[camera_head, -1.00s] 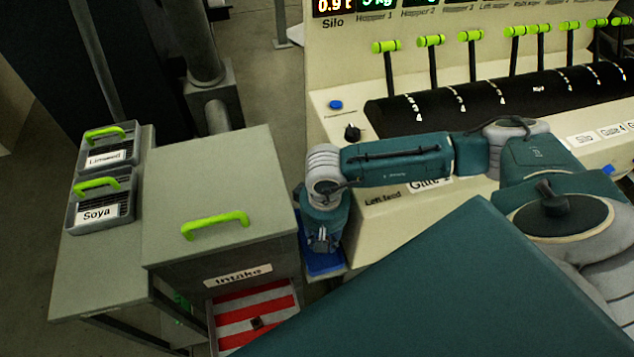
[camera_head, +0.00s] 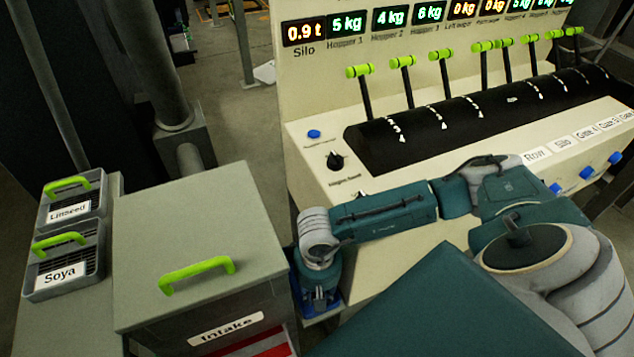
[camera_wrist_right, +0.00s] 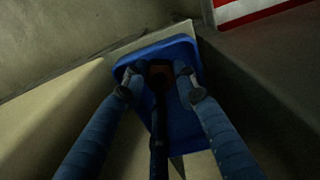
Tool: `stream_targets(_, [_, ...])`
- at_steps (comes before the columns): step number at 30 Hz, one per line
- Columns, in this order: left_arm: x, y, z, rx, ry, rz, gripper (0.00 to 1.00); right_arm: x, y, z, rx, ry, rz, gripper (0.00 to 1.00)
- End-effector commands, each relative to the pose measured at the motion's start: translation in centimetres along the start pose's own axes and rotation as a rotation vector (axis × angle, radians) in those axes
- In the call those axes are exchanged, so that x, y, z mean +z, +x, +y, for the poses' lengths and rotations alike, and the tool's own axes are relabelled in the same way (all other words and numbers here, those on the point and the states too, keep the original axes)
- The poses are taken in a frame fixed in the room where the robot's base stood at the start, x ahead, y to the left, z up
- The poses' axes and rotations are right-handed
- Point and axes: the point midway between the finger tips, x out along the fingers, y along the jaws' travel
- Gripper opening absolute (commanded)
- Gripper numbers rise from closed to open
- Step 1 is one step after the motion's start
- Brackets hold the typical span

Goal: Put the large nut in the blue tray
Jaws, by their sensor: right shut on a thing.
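My right gripper (camera_wrist_right: 158,80) points down over the blue tray (camera_wrist_right: 190,130). Its fingers are shut on a small dark brownish thing (camera_wrist_right: 160,71), which looks like the large nut; the fingers hide much of it. I cannot tell whether the nut touches the tray floor. In the head view my right gripper (camera_head: 318,301) is beside the intake box, and only a sliver of blue tray shows around it. My left gripper is in neither view.
The grey intake box (camera_head: 200,240) with a green handle stands just left of my right gripper. Linseed (camera_head: 72,204) and Soya (camera_head: 65,262) bins sit further left. The cream control panel (camera_head: 330,190) with levers and knobs rises behind my right arm.

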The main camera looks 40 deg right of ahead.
Motion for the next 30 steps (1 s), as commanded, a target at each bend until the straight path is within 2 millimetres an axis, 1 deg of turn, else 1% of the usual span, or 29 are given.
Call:
stream_targets(1, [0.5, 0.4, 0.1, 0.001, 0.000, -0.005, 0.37, 0.0, 0.3, 0.0, 0.000, 0.000, 0.000, 0.07])
stream_targets(2, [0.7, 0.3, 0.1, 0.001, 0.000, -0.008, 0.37, 0.0, 0.3, 0.0, 0.000, 0.000, 0.000, 0.31])
stream_targets(3, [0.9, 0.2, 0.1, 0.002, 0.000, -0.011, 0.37, 0.0, 0.2, 0.0, 0.000, 0.000, 0.000, 0.37])
stream_targets(6, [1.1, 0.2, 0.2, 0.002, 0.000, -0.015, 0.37, 0.0, 0.2, 0.0, 0.000, 0.000, 0.000, 0.37])
stream_targets(11, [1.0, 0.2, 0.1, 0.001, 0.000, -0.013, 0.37, 0.0, 0.1, 0.0, 0.000, 0.000, 0.000, 0.37])
stream_targets(15, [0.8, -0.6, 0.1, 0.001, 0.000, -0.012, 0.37, -0.1, -0.7, 0.0, -0.001, 0.000, 0.001, 0.37])
stream_targets(17, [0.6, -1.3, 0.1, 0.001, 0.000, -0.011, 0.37, -0.1, -1.7, 0.0, -0.001, 0.000, 0.001, 0.37])
stream_targets(24, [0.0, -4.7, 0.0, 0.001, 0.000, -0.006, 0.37, -0.1, -7.1, 0.0, -0.001, 0.001, 0.002, 0.37])
stream_targets(27, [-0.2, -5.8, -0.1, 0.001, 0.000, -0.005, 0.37, -0.1, -9.1, 0.0, -0.001, 0.001, 0.003, 0.37])
stream_targets(30, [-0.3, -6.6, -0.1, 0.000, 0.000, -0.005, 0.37, 0.0, -10.6, 0.0, 0.000, 0.000, 0.001, 0.37])
